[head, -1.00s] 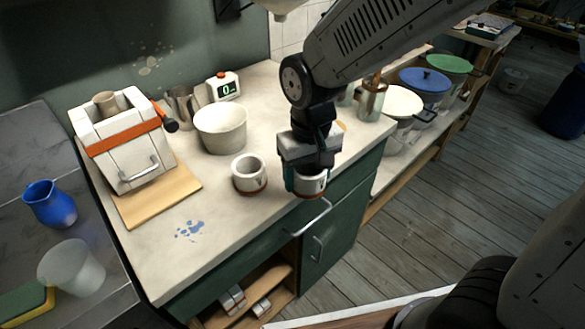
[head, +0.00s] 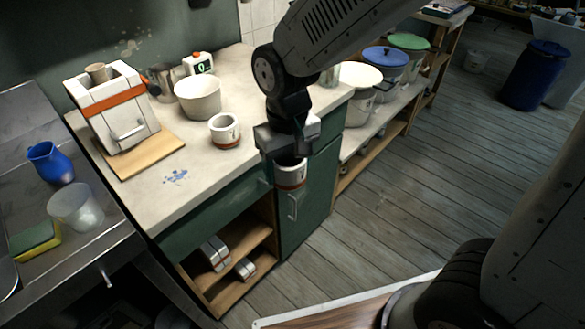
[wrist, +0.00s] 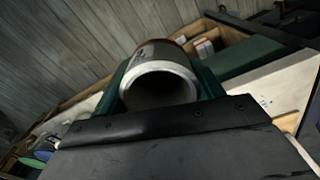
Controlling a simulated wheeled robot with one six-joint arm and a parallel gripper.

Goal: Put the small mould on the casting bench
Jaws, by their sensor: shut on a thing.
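My gripper (head: 289,165) is shut on a white cup (head: 291,175) with a red-brown base, held upright just off the bench's front right edge. The wrist view shows the cup's round rim (wrist: 160,84) between the fingers (wrist: 162,92). Two white block-shaped moulds lie on the open shelf under the bench: a larger one (head: 214,254) and a smaller one (head: 245,269). A big white mould (head: 112,112) with an orange strap stands on the bench top (head: 215,165). I cannot tell for sure which is the small mould or whether this is the casting bench.
A similar cup (head: 224,131) and a white bucket (head: 198,97) stand on the bench. A wooden board (head: 145,157) lies under the big mould. A blue jug (head: 50,163) and a clear beaker (head: 77,207) are at left. Lidded buckets (head: 360,78) stand at right.

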